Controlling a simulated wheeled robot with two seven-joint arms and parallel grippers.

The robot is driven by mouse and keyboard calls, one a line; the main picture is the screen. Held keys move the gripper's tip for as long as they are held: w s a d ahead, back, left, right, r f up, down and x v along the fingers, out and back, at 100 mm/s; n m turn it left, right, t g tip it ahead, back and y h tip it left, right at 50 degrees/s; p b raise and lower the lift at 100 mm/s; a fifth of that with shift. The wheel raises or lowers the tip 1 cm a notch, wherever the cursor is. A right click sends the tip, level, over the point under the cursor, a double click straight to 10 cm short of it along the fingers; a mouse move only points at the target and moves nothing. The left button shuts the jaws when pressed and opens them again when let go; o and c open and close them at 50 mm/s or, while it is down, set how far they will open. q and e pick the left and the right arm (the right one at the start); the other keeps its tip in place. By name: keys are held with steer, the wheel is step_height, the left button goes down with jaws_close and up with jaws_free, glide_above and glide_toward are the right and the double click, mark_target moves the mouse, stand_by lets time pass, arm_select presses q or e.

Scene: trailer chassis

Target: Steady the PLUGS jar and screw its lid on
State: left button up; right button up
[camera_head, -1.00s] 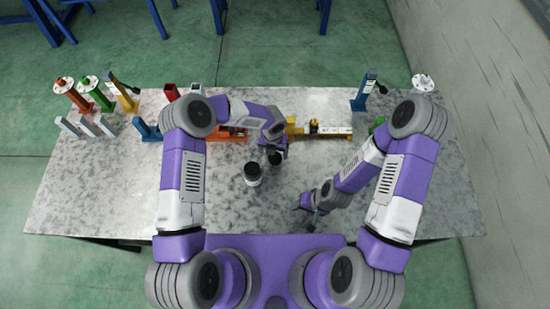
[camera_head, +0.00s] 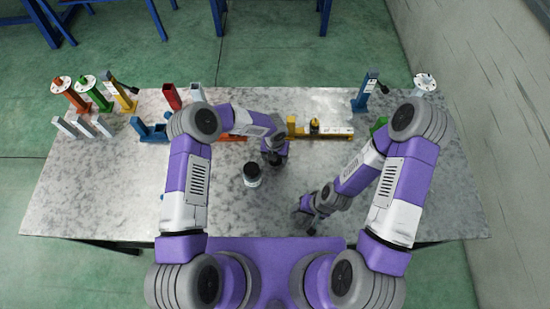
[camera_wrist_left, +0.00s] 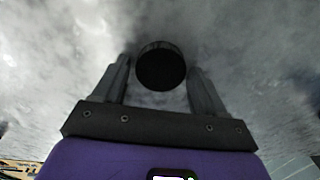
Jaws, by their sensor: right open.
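The jar (camera_head: 252,175), white-bodied with a dark top, stands upright on the table left of my left gripper; its label is too small to read. A dark round piece, apparently the lid (camera_wrist_left: 161,68), lies between the fingers of my left gripper (camera_wrist_left: 160,65) in the left wrist view. Narrow gaps seem to separate it from the fingers. My right gripper (camera_head: 305,222) is open and empty, low over the table, right of and in front of the jar.
A yellow fixture (camera_head: 320,132) lies behind the grippers. Red, green and yellow posts (camera_head: 92,92) stand at the back left, with grey brackets (camera_head: 84,126) before them. A blue post (camera_head: 364,92) stands at the back right.

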arm_select(q)
steer(key=c, duration=0.8)
steer(key=shift+o, duration=0.2)
steer(key=shift+r, duration=0.1)
step_height(320, 180, up, 8)
steer(key=p, duration=0.4)
steer(key=shift+r, duration=0.25)
arm_select(e)
step_height(320, 180, up, 4)
steer(key=shift+r, duration=0.1)
arm_select(q)
steer(key=shift+r, duration=0.65)
